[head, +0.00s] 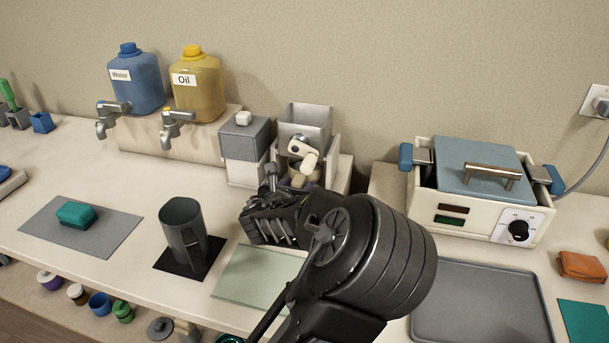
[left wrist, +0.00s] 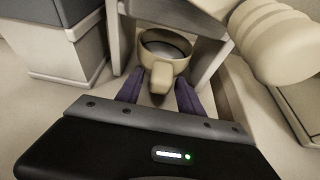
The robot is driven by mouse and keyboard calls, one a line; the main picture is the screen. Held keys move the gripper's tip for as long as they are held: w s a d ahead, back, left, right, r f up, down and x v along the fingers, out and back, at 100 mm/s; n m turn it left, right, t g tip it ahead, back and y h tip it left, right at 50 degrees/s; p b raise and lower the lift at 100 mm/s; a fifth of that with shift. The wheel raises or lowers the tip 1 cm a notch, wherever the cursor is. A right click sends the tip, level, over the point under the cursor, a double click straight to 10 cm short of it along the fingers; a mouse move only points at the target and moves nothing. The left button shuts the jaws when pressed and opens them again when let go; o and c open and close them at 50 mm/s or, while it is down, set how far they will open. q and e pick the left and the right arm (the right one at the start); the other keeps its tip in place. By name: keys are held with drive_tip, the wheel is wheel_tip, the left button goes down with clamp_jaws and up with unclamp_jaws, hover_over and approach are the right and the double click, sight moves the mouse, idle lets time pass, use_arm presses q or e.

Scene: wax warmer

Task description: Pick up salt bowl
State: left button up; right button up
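The salt bowl, a small round cream bowl with a stubby handle, stands under a dispenser frame in the left wrist view (left wrist: 165,42). Its handle points toward my left gripper (left wrist: 159,92). The gripper's two purple fingers are apart, one on each side of the handle. I cannot tell whether either finger touches it. In the head view my left gripper (head: 290,190) reaches to the foot of the dispenser (head: 305,122), and my wrist and gripper hide most of the bowl. My right gripper is not in view.
A grey-and-white box unit (head: 245,140) stands close left of the dispenser. A cream crank handle (head: 304,153) juts out above the bowl. A blue-lidded warmer (head: 478,165) is to the right.

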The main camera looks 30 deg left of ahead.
use_arm(q)
clamp_jaws()
idle(1.1)
